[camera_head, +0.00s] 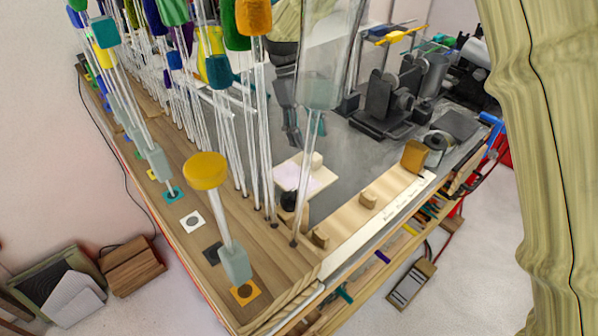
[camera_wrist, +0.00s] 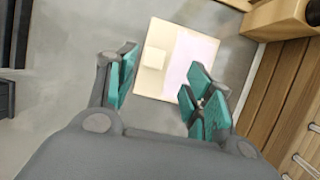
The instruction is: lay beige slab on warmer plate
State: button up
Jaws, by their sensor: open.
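A flat cream board with a pale pinkish panel (camera_head: 292,177) lies on the grey bench top; it looks like the warmer plate. It also shows in the wrist view (camera_wrist: 190,60), beyond my fingertips. A small beige block (camera_head: 311,160) sits on the board beside the panel, and in the wrist view (camera_wrist: 154,58) it is left of the panel. It may be the beige slab, but I cannot tell for certain. My gripper (camera_wrist: 163,84) is open and empty, its teal-padded fingers spread above the board. In the head view, glass partly covers my gripper (camera_head: 290,127).
Tall glass rods with coloured caps (camera_head: 215,70) crowd the wooden rack at left. A yellow-capped rod (camera_head: 205,170) stands in front. A black round knob (camera_head: 289,200) is near the board. Dark equipment (camera_head: 390,100) stands at the back right. Grey bench lies clear between.

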aim_at(316, 156)
jog(key=shift+x, duration=1.05)
jog(key=p+x, duration=0.3)
jog(key=x, duration=0.1)
jog(key=shift+w+d+f, duration=0.1)
jog(key=shift+w+d, duration=0.2)
jog(key=shift+w, duration=0.05)
jog(key=shift+s+f, duration=0.15)
jog(key=shift+f, duration=0.35)
jog(key=shift+d, duration=0.1)
jog(key=shift+c, duration=0.4)
grip_shut()
jog(key=shift+r+b, duration=0.1)
jog(key=shift+b, duration=0.3)
